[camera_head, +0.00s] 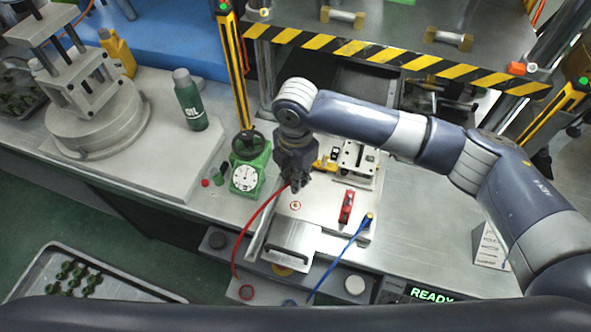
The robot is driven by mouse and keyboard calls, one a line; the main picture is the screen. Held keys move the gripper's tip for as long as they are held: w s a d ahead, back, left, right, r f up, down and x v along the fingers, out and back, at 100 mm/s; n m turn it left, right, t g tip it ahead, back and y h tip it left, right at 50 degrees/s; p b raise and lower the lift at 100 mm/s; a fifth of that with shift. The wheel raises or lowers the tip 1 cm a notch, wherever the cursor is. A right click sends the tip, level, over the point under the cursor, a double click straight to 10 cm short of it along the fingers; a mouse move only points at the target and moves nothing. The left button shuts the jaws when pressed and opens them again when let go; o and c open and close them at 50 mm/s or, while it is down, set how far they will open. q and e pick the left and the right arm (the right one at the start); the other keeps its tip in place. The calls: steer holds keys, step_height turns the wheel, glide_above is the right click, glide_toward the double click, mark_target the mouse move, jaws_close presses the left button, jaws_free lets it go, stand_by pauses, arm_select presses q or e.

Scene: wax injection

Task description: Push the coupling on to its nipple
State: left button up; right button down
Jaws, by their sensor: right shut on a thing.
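My right gripper (297,185) points down over the pale plate (325,222) in the middle of the bench. It is shut on the upper end of the red hose (254,219), where the coupling sits; the fingers hide most of that coupling. The red hose curves down to a round red fitting at the bench front. My left gripper is not in view.
A green gauge unit (248,172) stands close left of the gripper. A red block (346,207) and a metal handle (288,254) are on or by the plate. A striped shelf edge (400,60) crosses behind. The steel bench (430,220) at right is mostly clear.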

steer(key=shift+r+p, duration=0.1)
steer(key=shift+p, duration=0.3)
steer(key=shift+f+b, duration=1.35)
steer(key=shift+f, duration=1.45)
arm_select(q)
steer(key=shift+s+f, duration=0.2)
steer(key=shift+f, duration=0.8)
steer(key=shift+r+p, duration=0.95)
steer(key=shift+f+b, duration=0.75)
arm_select(e)
steer(key=shift+f, duration=1.55)
steer(key=c, duration=1.4)
jaws_free()
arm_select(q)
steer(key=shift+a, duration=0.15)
